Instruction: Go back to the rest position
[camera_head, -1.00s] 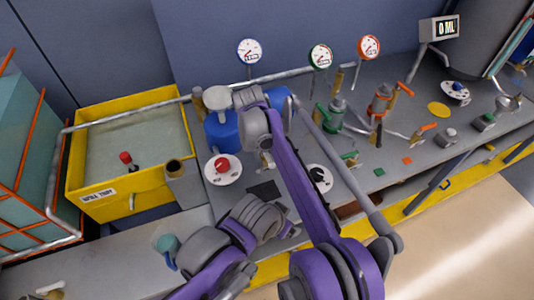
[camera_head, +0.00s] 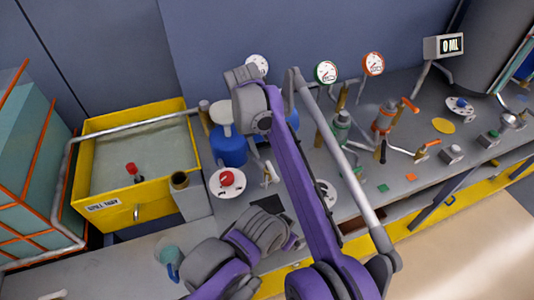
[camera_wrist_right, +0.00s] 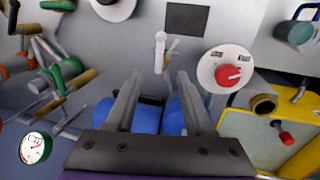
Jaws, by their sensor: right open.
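My right gripper (camera_wrist_right: 160,78) shows in the right wrist view with its two fingers apart and nothing between the tips. A pale lever (camera_wrist_right: 160,50) stands beyond the tips, apart from them. Two blue containers (camera_wrist_right: 142,118) lie in view behind the fingers. In the head view my purple right arm rises over the bench and hides most of this gripper. A left gripper cannot be made out.
The grey bench (camera_head: 120,262) carries a red knob on a white dial (camera_head: 227,182), a blue container (camera_head: 228,148) and several valves at right. A yellow tank (camera_head: 118,213) stands at left. Gauges (camera_head: 326,72) stand at the back. Open floor lies at lower right.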

